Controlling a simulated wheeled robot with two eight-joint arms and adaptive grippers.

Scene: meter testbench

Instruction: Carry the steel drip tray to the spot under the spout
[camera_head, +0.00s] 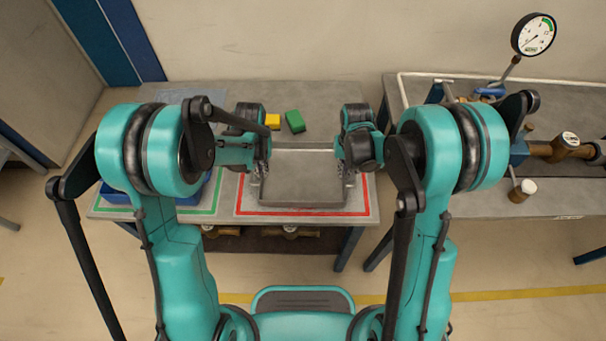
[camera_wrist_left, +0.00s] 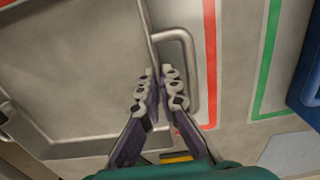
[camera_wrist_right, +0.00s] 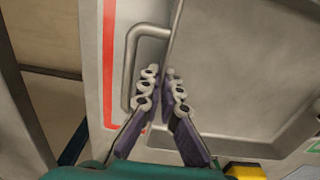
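The steel drip tray (camera_head: 302,183) is a shallow grey rectangular tray with a bar handle at each side. It is level, over the red-outlined area of the left bench; I cannot tell whether it touches the bench top. My left gripper (camera_wrist_left: 159,76) is shut on the tray's side rim, one finger inside the loop of the handle (camera_wrist_left: 190,65). My right gripper (camera_wrist_right: 161,76) is likewise shut on the opposite rim beside its handle (camera_wrist_right: 127,70). In the head view my wrists partly cover both grasps. The spout is not clearly identifiable.
A yellow block (camera_head: 272,121) and a green block (camera_head: 294,121) lie behind the tray. A blue bin (camera_head: 190,196) stands in the green-outlined area at left. A gap separates the benches.

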